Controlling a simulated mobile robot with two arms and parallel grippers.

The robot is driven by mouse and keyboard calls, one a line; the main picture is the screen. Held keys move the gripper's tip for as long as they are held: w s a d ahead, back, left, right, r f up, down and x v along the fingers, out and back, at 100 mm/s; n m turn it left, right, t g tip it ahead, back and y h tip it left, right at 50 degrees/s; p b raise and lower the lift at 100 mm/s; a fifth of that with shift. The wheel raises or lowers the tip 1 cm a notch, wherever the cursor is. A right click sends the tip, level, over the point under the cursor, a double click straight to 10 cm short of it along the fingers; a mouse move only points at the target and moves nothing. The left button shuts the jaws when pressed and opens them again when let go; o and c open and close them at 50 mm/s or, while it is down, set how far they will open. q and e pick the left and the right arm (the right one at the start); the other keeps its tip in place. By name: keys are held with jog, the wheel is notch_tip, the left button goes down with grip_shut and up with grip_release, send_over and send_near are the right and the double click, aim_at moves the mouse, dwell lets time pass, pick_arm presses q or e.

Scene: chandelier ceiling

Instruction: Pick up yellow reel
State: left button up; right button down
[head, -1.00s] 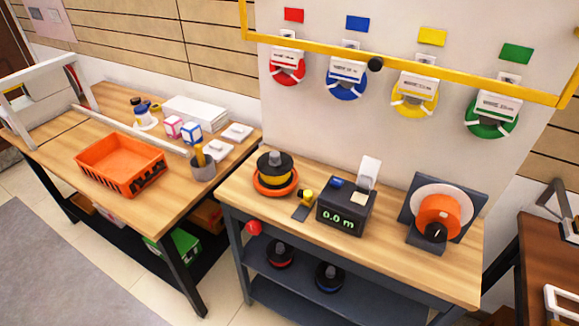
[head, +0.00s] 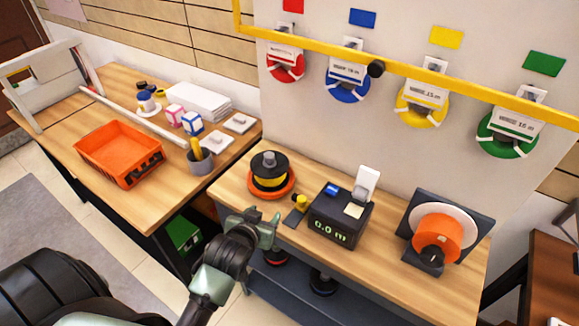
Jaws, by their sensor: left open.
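A yellow reel (head: 421,107) with a white label hangs on the wall panel under a yellow card. A black spool wound with yellow (head: 270,178) stands upright on an orange round base (head: 257,192) at the left end of the right workbench. My left gripper (head: 264,224) is open and empty at the front left edge of this bench, nearer to me than the spool and apart from it in the picture. Its exact height is hard to tell. My right gripper is not in view.
A black meter box (head: 337,224) reading 0.0 m and an orange reel on a stand (head: 437,238) share the bench (head: 385,258). A yellow rail (head: 460,88) crosses before the hanging reels. The left table holds an orange crate (head: 108,170) and a grey cup (head: 200,162).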

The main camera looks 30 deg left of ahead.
aim_at(268, 160)
pick_arm(q)
jog(key=w+a+r+t, duration=0.1)
jog(key=w+r, duration=0.1)
jog(key=w, duration=0.1)
jog(key=w+a+r+n+t+y, duration=0.1)
jog(key=w+a+r, duration=0.1)
jog(key=w+r, duration=0.1)
jog(key=w+a+r+t+y, duration=0.1)
jog(key=w+a+r+t, duration=0.1)
jog(key=w, duration=0.1)
jog(key=shift+w+a+r+n+p, duration=0.1)
jog(key=shift+w+r+n+p, duration=0.1)
jog(key=shift+n+p, duration=0.1)
jog(key=x, duration=0.2)
jog(key=p+x, duration=0.1)
jog(key=x, duration=0.1)
jog(key=shift+w+f+p, duration=0.3)
jog(key=shift+w, duration=0.05)
jog(key=shift+w+a+f, duration=0.15)
jog(key=shift+w+f, duration=0.1)
jog(key=shift+w, duration=0.2)
jog(key=shift+s, duration=0.1)
grip_shut()
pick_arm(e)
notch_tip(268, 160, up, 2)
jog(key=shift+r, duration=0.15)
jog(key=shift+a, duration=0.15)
pick_arm(q)
jog(key=shift+r, duration=0.15)
